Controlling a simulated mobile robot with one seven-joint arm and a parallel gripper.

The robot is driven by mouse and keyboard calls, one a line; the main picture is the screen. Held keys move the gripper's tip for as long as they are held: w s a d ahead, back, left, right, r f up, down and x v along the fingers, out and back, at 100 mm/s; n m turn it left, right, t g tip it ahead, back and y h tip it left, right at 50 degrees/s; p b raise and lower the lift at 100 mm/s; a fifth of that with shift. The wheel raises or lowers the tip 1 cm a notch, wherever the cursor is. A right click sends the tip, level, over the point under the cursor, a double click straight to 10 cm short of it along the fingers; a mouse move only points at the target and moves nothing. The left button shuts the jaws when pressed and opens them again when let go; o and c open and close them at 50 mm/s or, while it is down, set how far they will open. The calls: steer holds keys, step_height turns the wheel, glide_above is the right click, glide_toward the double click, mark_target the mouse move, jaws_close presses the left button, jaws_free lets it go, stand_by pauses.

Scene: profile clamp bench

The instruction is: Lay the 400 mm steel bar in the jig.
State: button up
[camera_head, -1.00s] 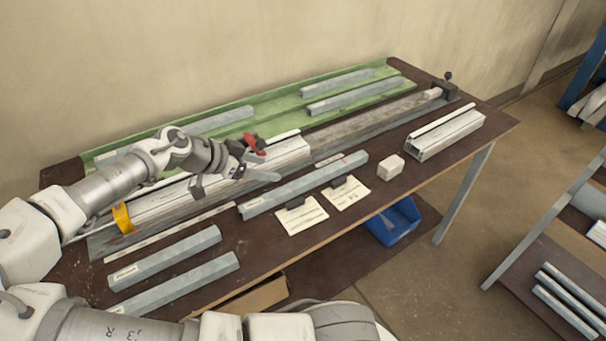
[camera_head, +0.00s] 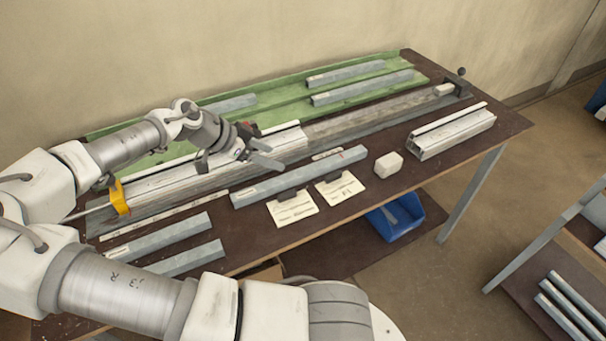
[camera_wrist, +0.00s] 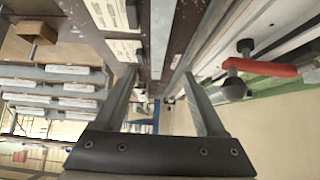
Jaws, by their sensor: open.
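Several grey steel bars are in view; I cannot read which is 400 mm. The longest on the front of the bench, a bar (camera_head: 300,177), lies behind two cards. Two shorter bars (camera_head: 160,236) lie at the front left, partly hidden by my arm. The jig (camera_head: 370,113) is a long grey channel across the bench, with a pale profile (camera_head: 180,190) on its left part and an end stop (camera_head: 458,87) at the right. My gripper (camera_head: 277,157) is open and empty above the jig's middle; its fingers also show in the wrist view (camera_wrist: 160,85).
A green tray (camera_head: 292,88) with several bars stands along the back. A white block (camera_head: 388,165), an aluminium profile (camera_head: 450,130) and cards (camera_head: 292,208) lie at the front. A yellow clamp (camera_head: 119,198) is at the left. A red handle (camera_wrist: 260,67) is close beside my gripper.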

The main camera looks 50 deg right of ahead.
glide_toward(304, 170)
steer(key=x, duration=0.3)
steer(key=shift+b, duration=0.35)
steer(key=x, duration=0.5)
steer(key=shift+s+f+b, duration=0.1)
steer(key=shift+f+b, duration=0.1)
steer(key=shift+b, duration=0.2)
jaws_close()
steer(key=shift+r, duration=0.1)
stand_by(0.5)
